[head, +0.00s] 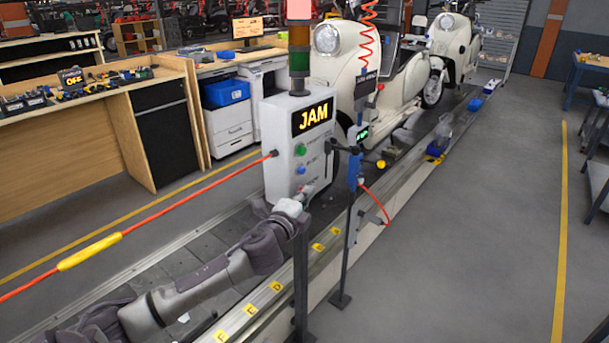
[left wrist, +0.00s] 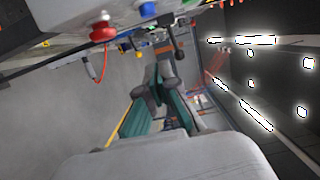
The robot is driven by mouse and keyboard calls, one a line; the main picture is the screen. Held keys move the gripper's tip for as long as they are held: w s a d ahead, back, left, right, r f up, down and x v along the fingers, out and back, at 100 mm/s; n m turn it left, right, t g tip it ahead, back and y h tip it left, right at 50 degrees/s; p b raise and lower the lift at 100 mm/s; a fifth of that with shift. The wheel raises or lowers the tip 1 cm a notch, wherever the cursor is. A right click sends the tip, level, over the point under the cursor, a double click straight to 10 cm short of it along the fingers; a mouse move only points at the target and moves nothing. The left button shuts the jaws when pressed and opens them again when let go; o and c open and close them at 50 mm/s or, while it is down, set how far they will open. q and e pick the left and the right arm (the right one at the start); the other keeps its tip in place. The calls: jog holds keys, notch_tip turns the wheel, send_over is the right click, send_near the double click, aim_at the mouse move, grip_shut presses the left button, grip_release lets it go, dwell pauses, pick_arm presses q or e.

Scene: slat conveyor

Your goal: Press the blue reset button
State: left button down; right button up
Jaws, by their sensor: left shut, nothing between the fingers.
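The blue reset button (head: 301,170) is on the front of the grey control box (head: 277,165), under a green button (head: 300,150). In the left wrist view a blue button (left wrist: 148,9) shows at the top, between a red button (left wrist: 103,31) and the box's far end. My left gripper (head: 308,190) is shut and empty, close to the box front and just below the blue button. In the left wrist view its fingers (left wrist: 164,50) point up toward the box. They look apart from the blue button. The red button is hidden behind my gripper in the head view. My right gripper is not in view.
The box's display (head: 313,116) reads JAM. A red cord (head: 190,194) with a yellow sleeve runs left from the box. A dark post (head: 301,280) and a thin stand (head: 348,250) rise beside the conveyor. A cream scooter (head: 400,80) stands behind.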

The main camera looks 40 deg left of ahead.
aim_at(304, 177)
pick_arm(q)
jog(key=w+a+p, duration=0.1)
jog(key=w+a, duration=0.1)
jog(key=w, duration=0.1)
jog(key=w+a, duration=0.3)
jog(key=shift+w+p, duration=0.1)
jog(key=shift+p, duration=0.3)
